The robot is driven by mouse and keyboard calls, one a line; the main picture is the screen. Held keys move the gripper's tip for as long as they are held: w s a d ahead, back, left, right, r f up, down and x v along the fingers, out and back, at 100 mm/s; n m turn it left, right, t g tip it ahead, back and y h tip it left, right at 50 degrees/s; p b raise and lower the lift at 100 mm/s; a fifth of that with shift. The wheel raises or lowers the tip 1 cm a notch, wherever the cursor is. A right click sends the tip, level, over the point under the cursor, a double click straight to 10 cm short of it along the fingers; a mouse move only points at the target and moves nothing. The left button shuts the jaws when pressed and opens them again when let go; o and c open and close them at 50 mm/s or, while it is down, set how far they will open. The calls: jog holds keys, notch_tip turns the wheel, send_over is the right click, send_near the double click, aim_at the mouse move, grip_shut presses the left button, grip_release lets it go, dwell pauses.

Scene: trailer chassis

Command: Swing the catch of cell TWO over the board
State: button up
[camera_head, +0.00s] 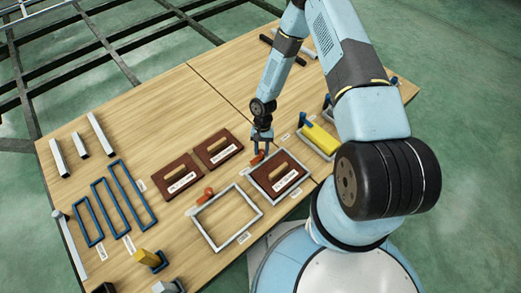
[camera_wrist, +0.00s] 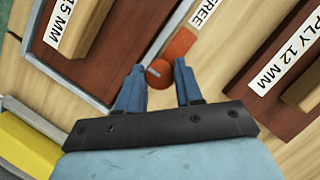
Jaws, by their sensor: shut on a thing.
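The orange-red catch (camera_head: 258,156) sits at the far edge of a grey frame (camera_head: 292,199) that holds a dark red board (camera_head: 268,181) with a wooden handle and a white label. In the wrist view the catch (camera_wrist: 181,44) points away from the board marked 15 MM (camera_wrist: 118,62), toward a label reading FREE (camera_wrist: 205,8). My gripper (camera_head: 262,145) points down at the catch. In the wrist view its blue fingers (camera_wrist: 158,68) stand either side of the catch's round end and are shut on it. Cell numbers cannot be read.
An empty grey frame (camera_head: 216,246) with its own orange catch (camera_head: 199,195) lies to the left. Two loose boards (camera_head: 175,177) (camera_head: 218,148) lie behind; one shows PLY 12 MM (camera_wrist: 283,55). A yellow block (camera_head: 320,137) stands in another frame to the right.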

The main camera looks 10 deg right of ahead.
jog(key=shift+a+n, duration=0.1)
jog(key=shift+n, duration=0.2)
jog(key=n+h, duration=0.2)
jog(key=n, duration=0.2)
jog(key=shift+a, duration=0.1)
jog(key=n+h, duration=0.1)
jog(key=n, duration=0.3)
jog(key=shift+a+t, duration=0.15)
jog(key=shift+t, duration=0.15)
jog(key=n, duration=0.2)
jog(key=n+t+h, duration=0.1)
jog(key=n, duration=0.1)
jog(key=shift+s+a+n, duration=0.1)
jog(key=shift+s+n, duration=0.05)
jog(key=shift+n, duration=0.15)
jog(key=shift+s+n+t+h, duration=0.1)
jog(key=shift+n+t+h, duration=0.35)
jog(key=shift+n, duration=0.75)
jog(key=shift+s+n+t+h, duration=0.15)
jog(key=shift+n+t, duration=0.5)
jog(key=shift+n, duration=0.55)
jog(key=shift+a, duration=0.1)
jog(key=o, duration=1)
jog(key=shift+w, duration=0.1)
